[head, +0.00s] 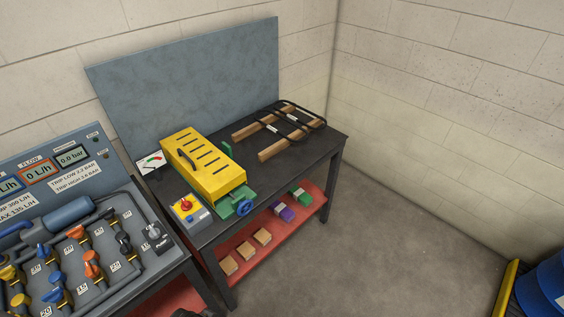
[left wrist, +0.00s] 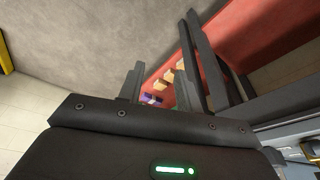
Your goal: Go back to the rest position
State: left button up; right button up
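My left gripper (left wrist: 162,85) shows in the left wrist view, with its dark fingers apart and a gap between them. Nothing is visibly held in it. Past the fingers, the red lower shelf (left wrist: 255,30) of a bench appears, with small wooden blocks and a purple item on it. The gripper seems clear of them. Neither gripper can be made out in the head view. My right gripper is not in view.
A dark workbench (head: 318,148) holds a yellow-covered machine (head: 212,174), a grey switch box (head: 190,214) and black frames on wooden bars (head: 278,143). A valve panel (head: 130,268) stands left. A blue drum (head: 552,283) stands at right. The middle floor (head: 400,230) is clear.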

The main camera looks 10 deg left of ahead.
pick_arm(q)
jog(key=s+a+f+g+b, duration=0.1)
jog(key=s+f+b, duration=0.2)
jog(key=f, duration=0.9)
jog(key=s+f+b, duration=0.3)
jog(key=s+f, duration=0.1)
jog(key=f, duration=0.9)
jog(key=s+a+f+b, duration=0.2)
jog(key=s+f+b, duration=0.1)
jog(key=s+f, duration=0.9)
jog(key=shift+a+g, duration=0.15)
jog(key=shift+g, duration=0.25)
